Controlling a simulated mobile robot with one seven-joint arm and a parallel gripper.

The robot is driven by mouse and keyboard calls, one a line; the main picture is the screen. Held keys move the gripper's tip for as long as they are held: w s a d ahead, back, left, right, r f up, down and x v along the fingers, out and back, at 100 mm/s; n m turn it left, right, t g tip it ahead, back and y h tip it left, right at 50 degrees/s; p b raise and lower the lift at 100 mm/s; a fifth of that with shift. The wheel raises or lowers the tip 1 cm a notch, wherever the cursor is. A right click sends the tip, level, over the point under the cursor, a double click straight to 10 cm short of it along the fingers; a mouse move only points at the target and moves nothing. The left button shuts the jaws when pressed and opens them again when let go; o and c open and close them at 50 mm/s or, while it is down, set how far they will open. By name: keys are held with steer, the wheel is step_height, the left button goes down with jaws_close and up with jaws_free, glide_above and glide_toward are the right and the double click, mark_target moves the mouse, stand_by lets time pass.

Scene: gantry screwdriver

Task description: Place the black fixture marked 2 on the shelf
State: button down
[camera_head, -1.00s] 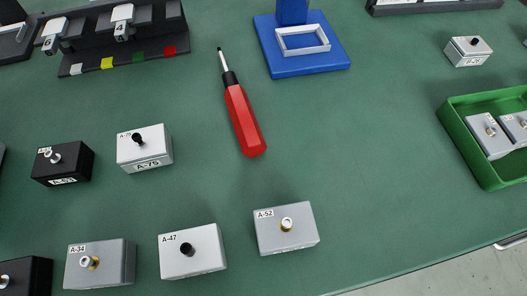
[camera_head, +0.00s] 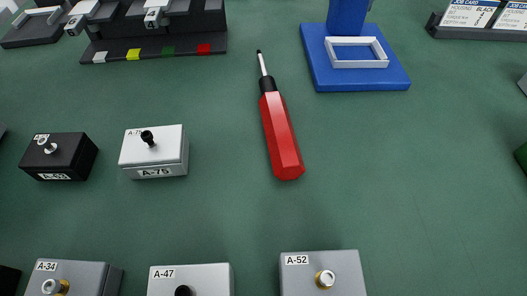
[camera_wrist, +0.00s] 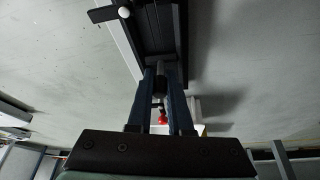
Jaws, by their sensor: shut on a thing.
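My gripper (camera_wrist: 160,68) shows only in the wrist view. Its two dark fingers are shut on a long black piece (camera_wrist: 157,28) at the top of the picture, which I take to be the black fixture. A white round knob sits on a dark arm at its left. No number 2 can be read on it, and the fingers hide part of it. The held piece appears clear of the table. The head view shows neither my gripper nor this piece. I cannot make out the shelf in either view.
The green table (camera_head: 430,210) holds a red screwdriver (camera_head: 281,135), a blue stand (camera_head: 360,78), a black rack (camera_head: 150,46) with coloured tabs, and several small housings, including silver A-75 (camera_head: 153,152) and grey A-52 (camera_head: 318,275). A black job-card holder (camera_head: 480,31) stands at back right.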

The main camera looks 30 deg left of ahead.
steer(key=shift+w+f, duration=0.1)
steer(key=shift+f, duration=0.1)
steer(key=c, duration=1.3)
jaws_free()
steer(key=shift+f, duration=0.15)
steer(key=o, duration=0.5)
steer(key=shift+c, duration=0.2)
steer(key=p+v, duration=0.6)
steer(key=v, duration=0.6)
steer(key=shift+p, duration=0.3)
